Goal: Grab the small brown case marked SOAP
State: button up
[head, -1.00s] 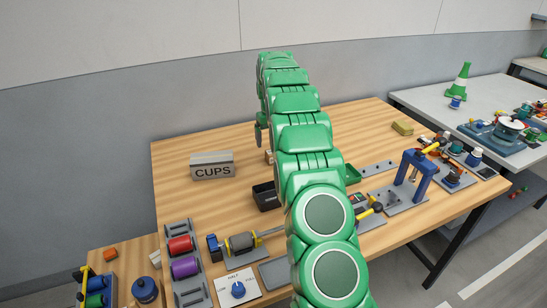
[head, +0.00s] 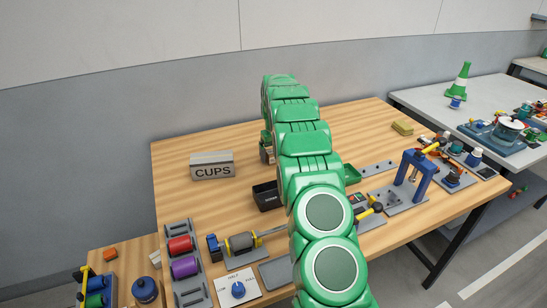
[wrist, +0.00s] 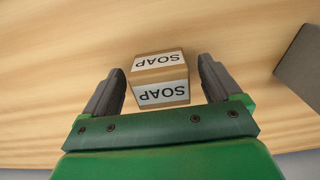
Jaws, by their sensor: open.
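The small brown case marked SOAP (wrist: 160,80) is on the wooden table, with white labels on its top and side, upside down in the wrist view. My gripper (wrist: 160,88) is open, with one dark finger on each side of the case. Gaps show between the fingers and the case. In the head view my arm hides most of the case, and a small brown patch (head: 266,153) shows beside my gripper.
A grey box marked CUPS (head: 212,166) stands left on the wooden table (head: 200,205). A dark open bin (head: 267,197) and a green tray (head: 352,174) flank my arm. A yellow block (head: 402,128) lies right. A grey object's edge (wrist: 302,65) shows in the wrist view.

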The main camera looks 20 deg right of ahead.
jog(key=shift+f, duration=0.65)
jog(key=c, duration=1.1)
jog(key=shift+r, duration=0.1)
